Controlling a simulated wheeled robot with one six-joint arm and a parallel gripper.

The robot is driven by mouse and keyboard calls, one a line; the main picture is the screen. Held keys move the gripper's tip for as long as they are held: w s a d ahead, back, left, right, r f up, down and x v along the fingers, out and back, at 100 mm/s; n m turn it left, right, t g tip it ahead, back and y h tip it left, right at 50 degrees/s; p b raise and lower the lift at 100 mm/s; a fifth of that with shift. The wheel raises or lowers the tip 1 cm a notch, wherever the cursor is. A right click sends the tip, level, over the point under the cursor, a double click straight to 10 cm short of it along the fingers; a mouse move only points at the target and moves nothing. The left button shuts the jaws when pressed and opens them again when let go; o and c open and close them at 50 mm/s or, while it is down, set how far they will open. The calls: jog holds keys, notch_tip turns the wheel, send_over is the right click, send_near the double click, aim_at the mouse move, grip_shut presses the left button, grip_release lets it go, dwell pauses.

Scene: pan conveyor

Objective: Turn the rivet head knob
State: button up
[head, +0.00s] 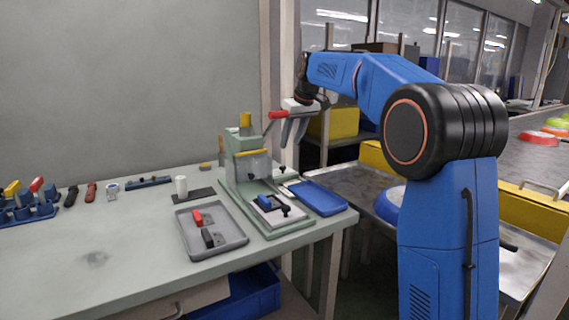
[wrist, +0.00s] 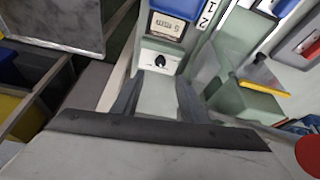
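The rivet head knob (wrist: 160,61) is a small black knob with a pointer on a white plate, on the side of the pale green press (head: 240,170). It shows in the wrist view just beyond my fingertips; the head view does not show it clearly. A label reading "5 mm" (wrist: 167,27) is above it in the wrist view. My gripper (wrist: 157,88) is open and empty, its two fingers on either side of the line to the knob and apart from it. In the head view, my gripper (head: 292,130) points down beside the press's right side.
The press has a lever with a red end (head: 278,114) close to my gripper; a red ball (wrist: 308,155) shows at the wrist view's right edge. A yellow guard (head: 250,152) crosses the press front. A blue tray (head: 322,203) and grey tray (head: 185,235) lie on the bench.

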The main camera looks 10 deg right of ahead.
aim_at(283, 167)
jog(key=x, duration=1)
jog(key=shift+w+a+f, duration=0.15)
jog(key=shift+f, duration=0.1)
grip_shut()
